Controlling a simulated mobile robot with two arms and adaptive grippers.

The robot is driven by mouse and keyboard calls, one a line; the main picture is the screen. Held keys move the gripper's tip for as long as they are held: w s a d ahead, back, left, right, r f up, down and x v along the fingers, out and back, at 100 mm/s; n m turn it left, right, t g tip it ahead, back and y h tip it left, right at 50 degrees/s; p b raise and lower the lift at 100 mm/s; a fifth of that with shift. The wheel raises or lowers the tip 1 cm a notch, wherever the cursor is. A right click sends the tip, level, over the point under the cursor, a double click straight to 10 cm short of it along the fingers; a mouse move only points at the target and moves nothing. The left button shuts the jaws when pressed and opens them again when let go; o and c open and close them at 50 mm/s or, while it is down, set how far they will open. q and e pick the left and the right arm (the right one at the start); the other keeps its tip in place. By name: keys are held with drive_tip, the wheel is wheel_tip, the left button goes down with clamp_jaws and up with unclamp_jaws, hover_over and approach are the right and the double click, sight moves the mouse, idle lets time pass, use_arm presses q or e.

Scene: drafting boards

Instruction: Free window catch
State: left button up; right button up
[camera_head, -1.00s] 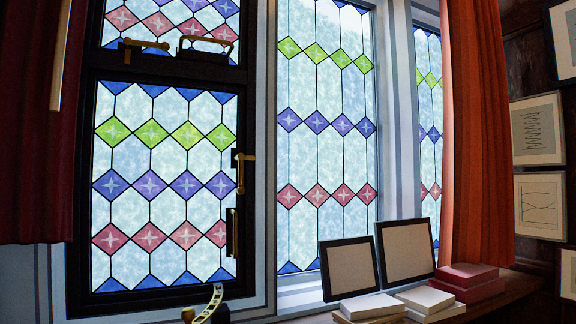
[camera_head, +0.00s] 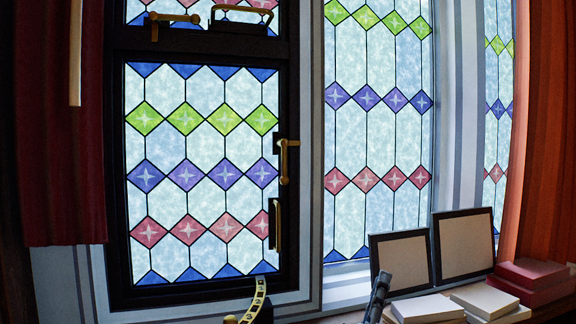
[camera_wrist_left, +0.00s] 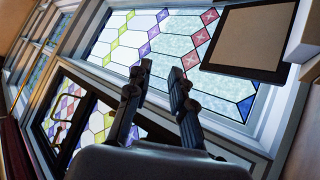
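The lower casement (camera_head: 118,200) has a dark frame and stained glass, and looks closed. A brass catch handle (camera_head: 284,160) on a dark plate stands on its right side. A dark and brass pull (camera_head: 275,225) is below it. A curved brass stay with holes (camera_head: 256,300) is at the bottom edge. My left gripper (camera_head: 382,280) shows at the bottom, right of the casement and apart from the catch. In the left wrist view my left gripper (camera_wrist_left: 160,72) is open and empty. My right gripper is not in view.
The upper sash has another brass handle (camera_head: 155,22) and a dark pull (camera_head: 240,22). Picture frames (camera_head: 400,262), white books (camera_head: 428,308) and red boxes (camera_head: 535,275) stand on the sill at right. Red curtains hang at left (camera_head: 60,150) and right (camera_head: 545,150).

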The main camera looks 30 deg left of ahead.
use_arm(q)
drive_tip(key=a+r+n+g+y, duration=0.45)
drive_tip(key=r+n+y, duration=0.35)
drive_tip(key=n+y, duration=0.25)
drive_tip(key=a+r+n+g+y, duration=0.3)
drive_tip(key=a+r+n+y, duration=0.2)
drive_tip(key=r+n+y, duration=0.55)
drive_tip(key=n+g+h+p, duration=0.2)
drive_tip(key=n+g+h, duration=0.3)
drive_tip(key=n+g, duration=0.65)
approach(286, 168)
drive_tip(key=w+a+p, duration=0.1)
drive_tip(key=a+p, duration=0.1)
drive_tip(key=a, duration=0.1)
drive_tip(key=w+a+n+t+p, duration=0.1)
drive_tip(key=a+p, duration=0.1)
drive_tip(key=a, duration=0.1)
drive_tip(key=w+a+n+t+p, duration=0.1)
drive_tip(key=a+p, duration=0.1)
drive_tip(key=a, duration=0.1)
drive_tip(key=shift+w+f, duration=0.25)
drive_tip(key=shift+w, duration=0.05)
drive_tip(key=shift+w+a+f+p, duration=0.15)
drive_tip(key=shift+w+a+p, duration=0.15)
drive_tip(key=shift+a+p, duration=0.15)
clamp_jaws()
